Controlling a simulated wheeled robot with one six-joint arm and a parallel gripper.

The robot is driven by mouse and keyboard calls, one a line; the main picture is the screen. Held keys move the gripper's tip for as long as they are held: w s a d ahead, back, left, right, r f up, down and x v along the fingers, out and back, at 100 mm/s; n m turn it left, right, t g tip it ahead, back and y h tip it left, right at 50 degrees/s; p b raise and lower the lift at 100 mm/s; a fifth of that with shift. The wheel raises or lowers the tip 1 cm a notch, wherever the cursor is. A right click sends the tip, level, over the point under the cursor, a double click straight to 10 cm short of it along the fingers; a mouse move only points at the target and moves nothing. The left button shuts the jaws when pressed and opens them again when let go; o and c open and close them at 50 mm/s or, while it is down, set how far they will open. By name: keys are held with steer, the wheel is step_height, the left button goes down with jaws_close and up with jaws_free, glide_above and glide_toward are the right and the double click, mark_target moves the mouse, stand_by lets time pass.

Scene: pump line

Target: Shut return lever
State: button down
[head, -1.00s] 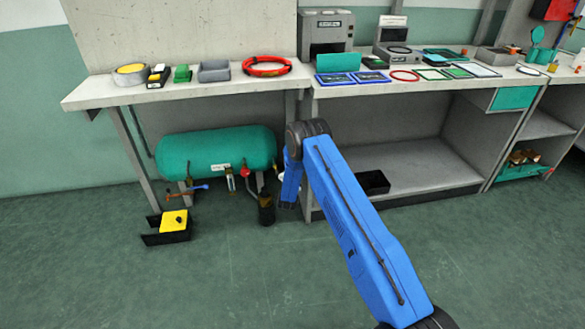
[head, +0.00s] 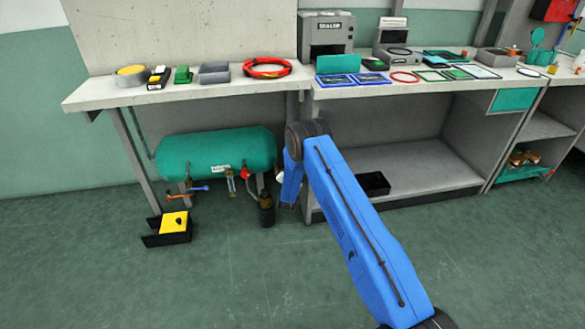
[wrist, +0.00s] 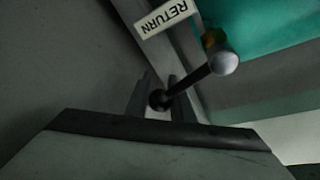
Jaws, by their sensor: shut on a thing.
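In the wrist view the return lever (wrist: 192,83) is a dark rod with a dark ball at its near end. Its far end meets a rounded grey hub (wrist: 225,62) with brass beside it. A white RETURN label (wrist: 164,17) is next to it. My gripper (wrist: 160,82) is shut on the ball end, one finger on each side. In the head view the green tank (head: 215,153) lies under the left bench, with small fittings below it. My blue arm reaches down to the tank's right end; my gripper and the lever cannot be made out clearly there.
A bench leg (head: 135,160) stands left of the tank. A black tray with a yellow block (head: 174,222) is on the floor at the left. A black bin (head: 373,184) sits on the lower shelf (head: 420,168) at the right. The front floor is clear.

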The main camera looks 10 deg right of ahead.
steer(key=shift+a+r+n+t+y, duration=0.5)
steer(key=shift+a+r+n+y, duration=0.65)
steer(key=shift+n, duration=1.85)
steer(key=shift+a+r+n+t+y, duration=0.7)
steer(key=shift+a+n, duration=1)
steer(key=shift+n, duration=1.3)
steer(key=shift+a+r+n+t+y, duration=0.3)
steer(key=shift+a+r+n+y, duration=0.7)
steer(key=shift+n, duration=2)
steer(key=shift+s+a+h, duration=0.1)
steer(key=shift+a+h, duration=0.15)
steer(key=shift+a, duration=0.2)
steer(key=c, duration=1.5)
jaws_free()
steer(key=shift+c, duration=0.2)
steer(key=v, duration=1.7)
steer(key=shift+s, duration=0.1)
